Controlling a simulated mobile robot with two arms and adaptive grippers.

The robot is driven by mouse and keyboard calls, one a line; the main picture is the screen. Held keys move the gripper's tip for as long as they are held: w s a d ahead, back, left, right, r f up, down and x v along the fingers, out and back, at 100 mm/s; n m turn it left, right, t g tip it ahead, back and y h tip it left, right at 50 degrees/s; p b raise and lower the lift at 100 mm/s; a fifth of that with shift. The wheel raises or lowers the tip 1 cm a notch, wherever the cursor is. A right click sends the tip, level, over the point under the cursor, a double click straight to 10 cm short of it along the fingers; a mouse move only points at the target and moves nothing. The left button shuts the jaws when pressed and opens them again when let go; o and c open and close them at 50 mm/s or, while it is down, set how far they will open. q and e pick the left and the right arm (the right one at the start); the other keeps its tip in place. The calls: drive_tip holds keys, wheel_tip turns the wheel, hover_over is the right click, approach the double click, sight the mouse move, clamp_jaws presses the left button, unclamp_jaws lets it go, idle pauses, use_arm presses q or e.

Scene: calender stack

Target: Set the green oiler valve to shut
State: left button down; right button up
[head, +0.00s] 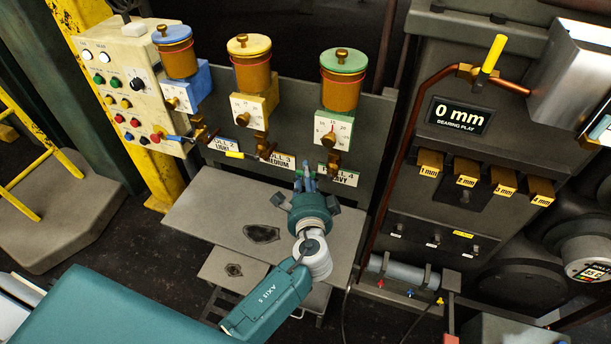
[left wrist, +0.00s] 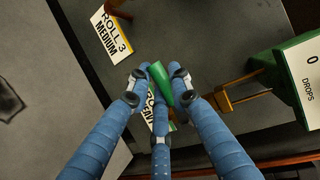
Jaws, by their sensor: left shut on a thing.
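The green oiler (head: 341,82) is the rightmost of three on the grey panel, with an amber cup, a green lid and a white dial (head: 333,130). The handle slants between the fingertips. The green dial block (left wrist: 275,72) and a brass piece (left wrist: 232,97) are to its right. My right gripper is not in view.
The yellow oiler (head: 250,72) with its yellow lever (head: 234,155) and the blue oiler (head: 176,58) with its blue lever (head: 178,138) are to the left. A grey plate (head: 200,218) lies below. A display (head: 460,116) at right reads 0 mm.

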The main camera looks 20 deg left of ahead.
use_arm(q)
drive_tip(key=shift+r, duration=0.1)
drive_tip(key=c, duration=1.5)
unclamp_jaws()
drive_tip(key=shift+c, duration=0.2)
drive_tip(key=shift+s+d, duration=0.15)
drive_tip(key=shift+s, duration=0.05)
drive_tip(key=v, duration=1.1)
drive_tip(key=shift+s, duration=0.25)
drive_tip(key=shift+d, duration=0.1)
